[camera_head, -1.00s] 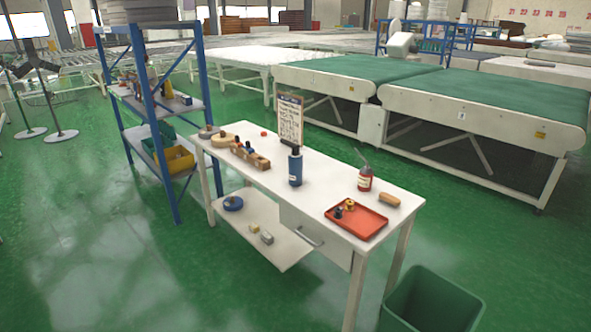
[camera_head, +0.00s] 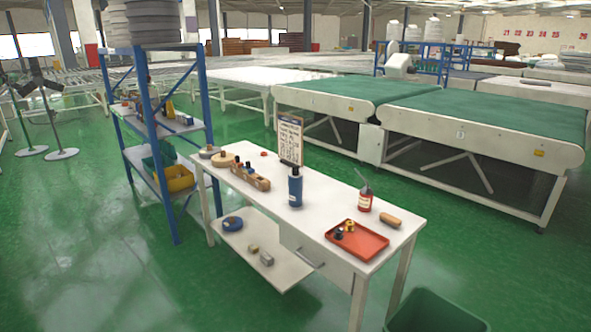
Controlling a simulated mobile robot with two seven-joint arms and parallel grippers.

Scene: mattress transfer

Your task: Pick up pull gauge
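I cannot tell for sure which thing is the pull gauge. A white workbench (camera_head: 322,225) stands in the middle of the head view. On it are a blue bottle-like cylinder (camera_head: 295,188), a red can with a thin spout (camera_head: 365,200), a wooden-handled item (camera_head: 390,220) and an orange tray (camera_head: 367,246). Small black and brass pieces (camera_head: 345,230) lie in the tray. A wooden block with small upright pieces (camera_head: 250,177) and round items (camera_head: 209,152) are at the far left end. Neither of my grippers is in view.
A clipboard (camera_head: 290,138) stands upright on the bench. A blue-framed shelf rack (camera_head: 150,130) with a yellow bin (camera_head: 179,178) is at left. A green waste bin (camera_head: 435,312) is by the bench's near right end. Green-topped machines (camera_head: 480,125) stand behind. Green floor is clear in front.

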